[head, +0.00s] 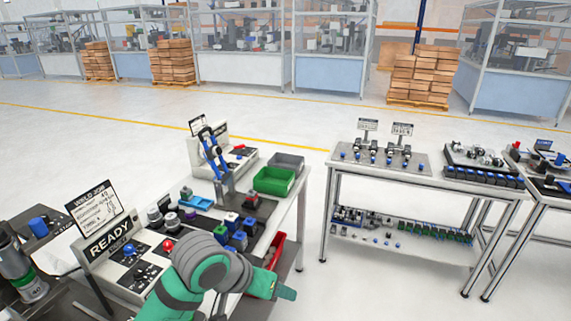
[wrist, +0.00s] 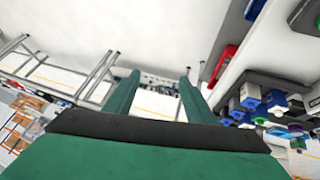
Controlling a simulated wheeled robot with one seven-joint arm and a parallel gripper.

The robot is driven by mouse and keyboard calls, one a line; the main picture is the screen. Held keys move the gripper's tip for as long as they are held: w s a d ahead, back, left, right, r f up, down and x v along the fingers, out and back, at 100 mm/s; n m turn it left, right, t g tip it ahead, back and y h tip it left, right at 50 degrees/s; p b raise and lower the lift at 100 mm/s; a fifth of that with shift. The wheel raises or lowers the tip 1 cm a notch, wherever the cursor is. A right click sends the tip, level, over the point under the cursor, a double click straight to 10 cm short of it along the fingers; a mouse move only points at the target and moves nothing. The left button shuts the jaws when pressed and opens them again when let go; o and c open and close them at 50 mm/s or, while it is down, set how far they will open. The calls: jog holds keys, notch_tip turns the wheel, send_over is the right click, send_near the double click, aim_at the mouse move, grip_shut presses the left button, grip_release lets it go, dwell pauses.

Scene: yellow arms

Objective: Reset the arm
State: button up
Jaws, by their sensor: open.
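My green and grey arm (head: 205,265) rises at the bottom of the head view, in front of the workbench. My gripper (head: 284,292) extends to the right, past the bench's right side. In the wrist view my gripper (wrist: 160,77) has its two green fingers well apart, with nothing held between them. Its fingertips are over open floor in the head view and touch nothing that I can see.
A red bin (head: 276,247) is close behind my gripper at the bench's right edge.

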jog(key=w+d+r+n+t+h, duration=0.1)
jog(key=w+d+n+t+h, duration=0.2)
jog(key=d+t, duration=0.3)
jog(key=w+d+r+n+t+h, duration=0.2)
jog(key=w+d+t+h, duration=0.1)
jog(key=d, duration=0.5)
jog(key=s+a+f+n+t+y, duration=0.1)
jog(key=s+a+f+n+y, duration=0.15)
jog(key=s+f, duration=0.3)
jog(key=s+a+f+n+t+y, duration=0.1)
jog(key=s+f+n+y, duration=0.1)
jog(key=s+f+y, duration=0.4)
jog(key=s+a+f+n+t+y, duration=0.1)
jog(key=s+f+n, duration=0.1)
jog(key=s+f, duration=0.4)
jog(key=s+a+f+m, duration=0.2)
jog(key=s+a+m, duration=0.1)
jog(key=s, duration=0.8)
jog(key=s+a+f+m+g+y, duration=0.1)
jog(key=s+a+f+m, duration=0.1)
jog(key=s, duration=0.9)
jog(key=shift+a+m, duration=0.85)
jog(key=shift+a, duration=0.1)
jog(key=shift+y, duration=0.25)
jog(key=shift+c, duration=0.6)
